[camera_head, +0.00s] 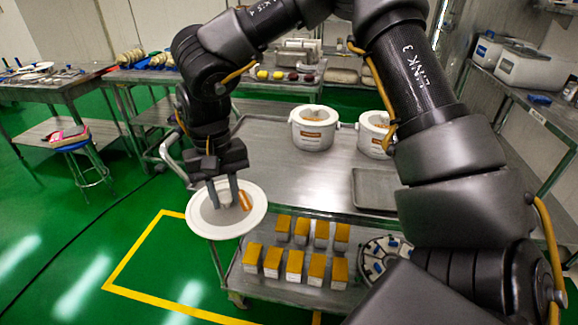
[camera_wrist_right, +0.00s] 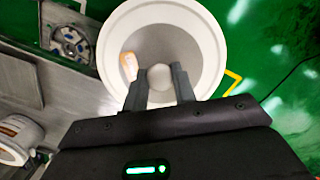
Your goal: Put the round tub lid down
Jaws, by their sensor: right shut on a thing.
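The round tub lid (camera_head: 204,226) is a white disc with a grey middle, an orange label and a pale knob. My right gripper (camera_head: 227,198) is shut on its knob and holds it beside the left corner of the steel cart's top (camera_head: 270,165), over the green floor. In the right wrist view the lid (camera_wrist_right: 208,50) lies beyond the fingers (camera_wrist_right: 160,85), which sit on both sides of the round knob. Two white tubs with orange labels stand on the cart, one at the back middle (camera_head: 313,137) and one farther right (camera_head: 372,142). My left gripper is not in view.
A flat grey tray (camera_head: 374,190) lies on the cart's right part. The lower shelf holds several yellow-topped boxes (camera_head: 294,266) and a round part with blue pieces (camera_head: 384,254). The cart top's left and middle are clear. A side table (camera_head: 60,88) stands at far left.

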